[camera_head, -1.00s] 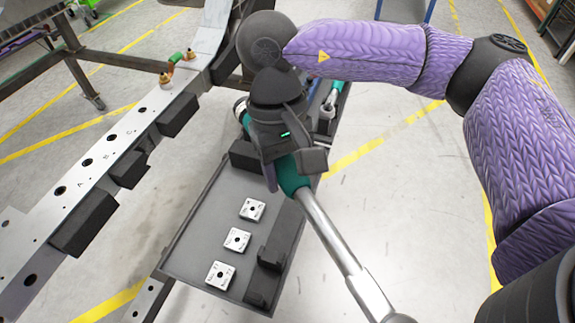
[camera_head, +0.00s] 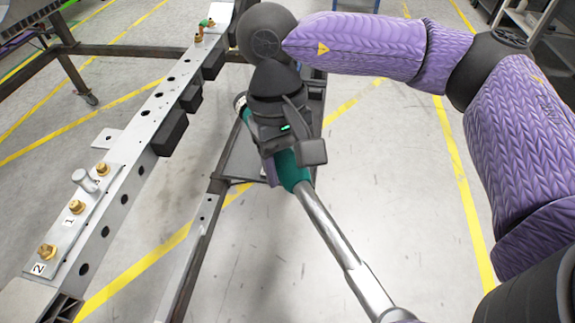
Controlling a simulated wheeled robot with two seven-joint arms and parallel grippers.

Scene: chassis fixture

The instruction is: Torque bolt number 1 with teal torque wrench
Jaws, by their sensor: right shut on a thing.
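My right gripper (camera_head: 283,143) is shut on the teal grip of the torque wrench (camera_head: 345,250). The wrench's silver shaft slants down and right toward the bottom edge. Its lower end is partly cut off by the frame and my arm. On the chassis rail at lower left, a brass bolt (camera_head: 76,207) stands beside the label 1. Another brass bolt (camera_head: 46,251) stands by the label 2, and a third (camera_head: 102,169) is farther up the rail. The wrench is well to the right of these bolts, apart from them. My left gripper is not in view.
A grey pin (camera_head: 84,180) stands between two bolts. Black blocks (camera_head: 171,133) line the rail's right side. A dark tray (camera_head: 243,160) lies partly hidden behind my right gripper. Open floor with yellow lines (camera_head: 455,170) is at the right.

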